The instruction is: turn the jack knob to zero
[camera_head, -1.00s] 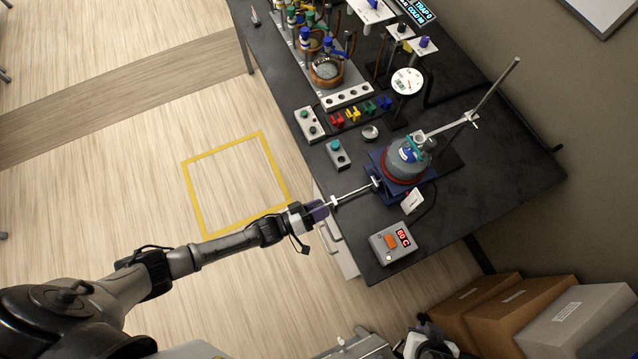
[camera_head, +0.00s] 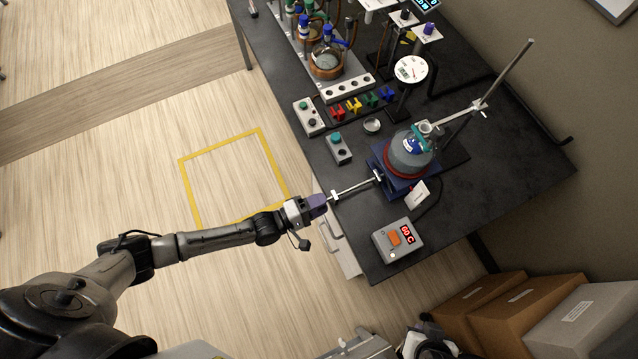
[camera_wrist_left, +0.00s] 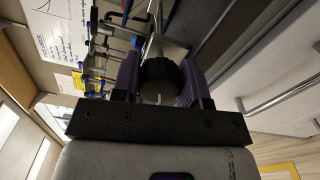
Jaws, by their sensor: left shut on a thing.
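The blue lab jack (camera_head: 403,187) stands on the black bench under a round flask with a red-brown base (camera_head: 408,155). Its metal rod (camera_head: 355,187) sticks out to the left over the bench's edge. My left gripper (camera_head: 319,204), with purple fingers, is at the rod's outer end. In the left wrist view the black ribbed jack knob (camera_wrist_left: 160,78) sits between the purple fingers (camera_wrist_left: 158,85), which are shut on it. A white mark shows low on the knob's face. The fingers hide the knob in the head view.
A control box reading 60 C (camera_head: 397,240) sits near the bench's front corner, below the rod. A clamp arm (camera_head: 455,117) reaches the flask. Boxes (camera_head: 535,308) stand on the floor at lower right.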

